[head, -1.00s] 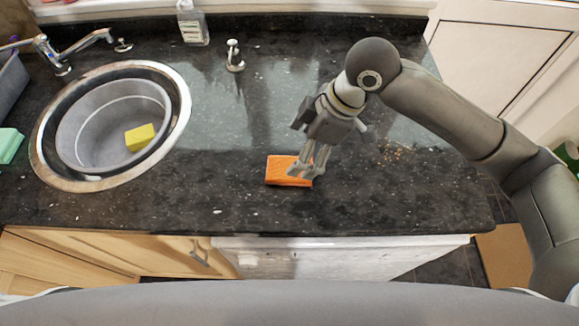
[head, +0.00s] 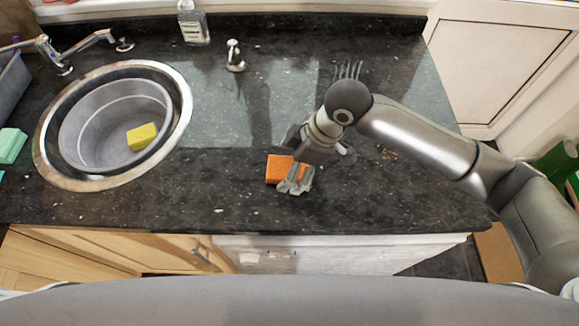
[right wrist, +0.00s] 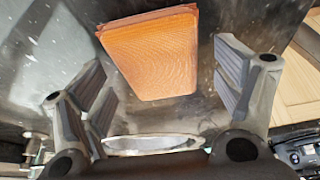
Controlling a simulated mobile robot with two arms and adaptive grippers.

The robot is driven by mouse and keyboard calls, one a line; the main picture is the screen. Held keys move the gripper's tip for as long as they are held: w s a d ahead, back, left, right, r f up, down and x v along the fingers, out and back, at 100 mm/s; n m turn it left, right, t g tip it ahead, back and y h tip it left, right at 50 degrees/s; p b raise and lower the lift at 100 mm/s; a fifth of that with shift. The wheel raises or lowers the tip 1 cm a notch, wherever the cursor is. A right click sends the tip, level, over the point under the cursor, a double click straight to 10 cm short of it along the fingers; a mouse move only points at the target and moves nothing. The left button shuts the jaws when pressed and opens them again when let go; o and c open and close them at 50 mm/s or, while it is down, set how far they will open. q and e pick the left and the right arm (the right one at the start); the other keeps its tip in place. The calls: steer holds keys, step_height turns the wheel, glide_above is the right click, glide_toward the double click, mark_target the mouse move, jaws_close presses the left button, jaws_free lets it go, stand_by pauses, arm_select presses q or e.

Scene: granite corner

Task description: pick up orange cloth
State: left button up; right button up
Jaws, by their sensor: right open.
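The orange cloth (head: 276,168) is a folded rectangular block lying on the dark granite counter. It also shows in the right wrist view (right wrist: 155,55), between and beyond the fingers. My right gripper (head: 294,188) is over the cloth's right part in the head view and hides some of it. In the right wrist view my right gripper (right wrist: 160,90) is open, with one finger on each side and a gap between each finger and the cloth. My left gripper is not in view.
A round sink (head: 42,150) at the left holds a grey basin (head: 85,150) with a yellow sponge (head: 141,136). A tap (head: 62,62), a soap bottle (head: 193,24) and a dispenser (head: 235,58) stand behind. Crumbs (head: 389,153) lie right. The counter left of the cloth is clear.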

steer(key=shift+f, duration=0.25)
stand_by(0.3)
steer(key=shift+s, duration=0.1)
steer(key=c, duration=1.1)
